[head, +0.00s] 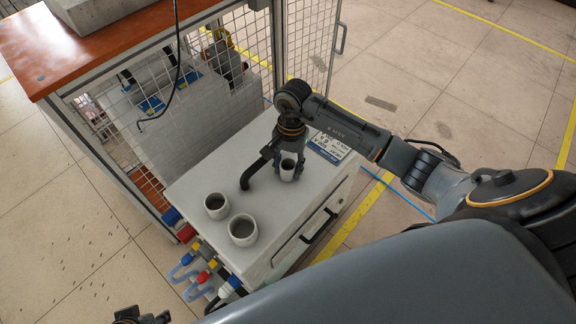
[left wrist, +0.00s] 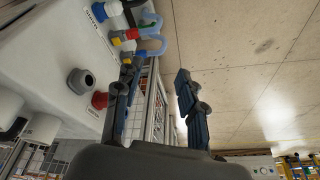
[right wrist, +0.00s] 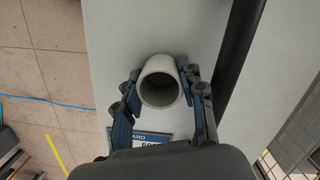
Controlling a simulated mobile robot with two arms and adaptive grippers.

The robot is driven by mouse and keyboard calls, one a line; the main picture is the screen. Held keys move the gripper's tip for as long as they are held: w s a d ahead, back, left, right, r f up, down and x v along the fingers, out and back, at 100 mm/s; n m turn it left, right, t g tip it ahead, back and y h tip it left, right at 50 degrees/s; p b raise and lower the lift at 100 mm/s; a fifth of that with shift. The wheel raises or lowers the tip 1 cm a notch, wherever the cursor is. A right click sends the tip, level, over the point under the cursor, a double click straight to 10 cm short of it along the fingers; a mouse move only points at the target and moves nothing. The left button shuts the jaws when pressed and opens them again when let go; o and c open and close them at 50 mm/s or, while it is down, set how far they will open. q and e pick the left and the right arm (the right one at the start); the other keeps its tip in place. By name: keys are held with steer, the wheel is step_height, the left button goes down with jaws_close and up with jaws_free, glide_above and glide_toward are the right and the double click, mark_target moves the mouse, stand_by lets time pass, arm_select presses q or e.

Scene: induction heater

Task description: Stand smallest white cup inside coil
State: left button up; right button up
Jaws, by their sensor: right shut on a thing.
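The smallest white cup (head: 287,170) is upright between the fingers of my right gripper (head: 289,158), which is shut on it. In the right wrist view the cup (right wrist: 161,88) shows its open mouth between the fingertips (right wrist: 160,92). It is at the white cabinet's top; I cannot tell whether it touches it. A middle-sized cup (head: 216,206) and a larger cup (head: 242,231) stand at the cabinet's near left. My left gripper (left wrist: 158,108) is open and empty, away from the cups; its tip shows at the head view's bottom edge (head: 141,317). I cannot clearly make out the coil.
A black bent bar (head: 252,174) rises from the cabinet top (head: 200,178) beside my right gripper. A mesh cage (head: 305,45) under an orange top (head: 85,45) stands behind. Coloured connectors and hoses (head: 205,275) line the cabinet's left side. Floor is clear at right.

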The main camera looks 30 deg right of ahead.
steer(key=o, duration=0.8)
arm_select(q)
steer(key=shift+r, duration=0.15)
arm_select(e)
steer(key=shift+o, duration=0.6)
arm_select(q)
steer(key=shift+r, duration=0.1)
arm_select(e)
steer(key=shift+r, duration=0.1)
arm_select(q)
step_height(320, 180, down, 7)
steer(key=p, duration=0.2)
steer(key=shift+w, duration=0.2)
arm_select(e)
step_height(320, 180, up, 12)
steer(key=w+d, duration=0.1)
steer(key=shift+d, duration=0.2)
steer(key=shift+w+a, duration=0.1)
